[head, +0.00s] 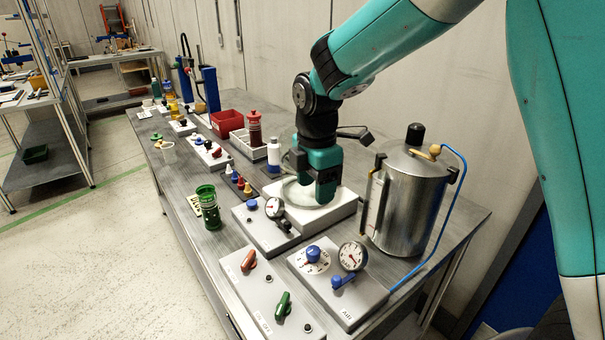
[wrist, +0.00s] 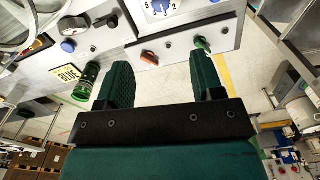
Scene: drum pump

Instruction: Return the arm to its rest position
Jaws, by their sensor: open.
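My arm reaches out over the bench from the upper right.
A steel drum (head: 408,205) with a blue hose stands close right of my gripper. Panels with gauges, a red lever (head: 249,261) and a green lever (head: 283,304) lie in front. A green jar (head: 208,207), white bottle (head: 273,155) and red bin (head: 227,122) stand left.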

